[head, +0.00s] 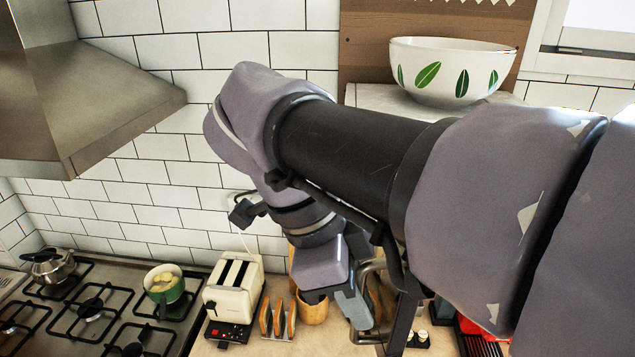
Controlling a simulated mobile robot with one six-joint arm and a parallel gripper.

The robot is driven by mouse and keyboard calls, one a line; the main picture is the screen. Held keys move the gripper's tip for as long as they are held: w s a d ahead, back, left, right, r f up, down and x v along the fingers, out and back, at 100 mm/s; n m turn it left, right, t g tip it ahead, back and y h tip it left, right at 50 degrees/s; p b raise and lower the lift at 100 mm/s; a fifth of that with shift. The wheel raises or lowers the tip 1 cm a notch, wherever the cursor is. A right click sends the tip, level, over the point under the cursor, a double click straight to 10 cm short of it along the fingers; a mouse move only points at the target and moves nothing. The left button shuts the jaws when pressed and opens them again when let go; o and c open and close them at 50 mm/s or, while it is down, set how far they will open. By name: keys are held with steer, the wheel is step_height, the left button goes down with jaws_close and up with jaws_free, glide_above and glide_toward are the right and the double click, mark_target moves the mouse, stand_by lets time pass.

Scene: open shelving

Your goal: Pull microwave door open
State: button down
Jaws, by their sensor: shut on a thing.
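My gripper (364,318) is low in the middle of the head view, pointing down and partly hidden by my own wrist. It is shut on what looks like the microwave door handle, a grey curved bar (382,337). Beside it is a narrow dark upright panel (405,318), which looks like the door seen nearly edge-on. My arm covers most of this area, so the microwave body is hidden. I cannot tell how far the door stands open.
A white bowl with green leaves (450,72) sits on a pale surface behind my arm. A toaster (235,287), a toast rack (278,318) and a wooden pot (313,310) stand on the counter. A stove (92,308) and range hood (85,105) are at left.

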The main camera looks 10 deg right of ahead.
steer(key=w+a+m, duration=0.1)
steer(key=a+m, duration=0.1)
steer(key=a, duration=0.4)
steer(key=shift+w+g, duration=0.35)
steer(key=shift+g, duration=0.05)
steer(key=c, duration=1.5)
jaws_free()
steer(key=shift+r+p, duration=0.1)
steer(key=shift+p, duration=0.2)
steer(key=p+v, duration=1)
steer(key=v, duration=0.7)
steer(key=shift+d+r, duration=0.15)
steer(key=shift+r, duration=0.05)
